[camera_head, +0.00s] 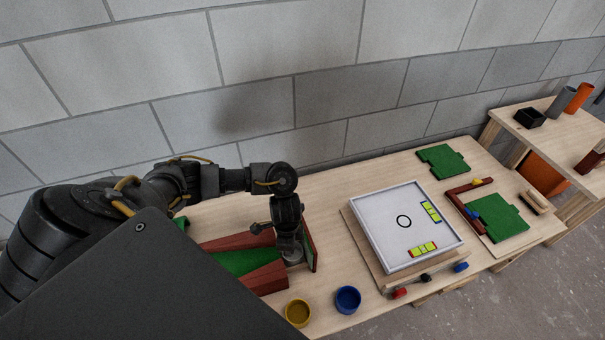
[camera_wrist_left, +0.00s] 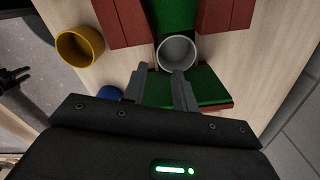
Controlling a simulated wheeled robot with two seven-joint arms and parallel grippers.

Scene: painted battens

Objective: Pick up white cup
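The white cup (camera_wrist_left: 177,52) looks pale grey in the left wrist view. It stands open end up beside a green surface, between red-brown walls. In the head view only a pale part of it (camera_head: 294,259) shows below my left gripper (camera_head: 289,246), which hides the rest. In the wrist view my left gripper (camera_wrist_left: 160,74) has its two fingers apart with nothing between them. The cup lies just beyond the fingertips, nearer the right finger. Contact cannot be made out. A dark shape at the wrist view's left edge may be my right gripper (camera_wrist_left: 15,77); its fingers are unclear.
A yellow cup (camera_head: 298,312) and a blue cup (camera_head: 348,299) stand at the table's front edge. Red-brown battens (camera_head: 262,279) flank the green strip (camera_head: 238,263). A white tray (camera_head: 385,207) stands to the right. A grey block wall (camera_head: 330,45) runs behind the table.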

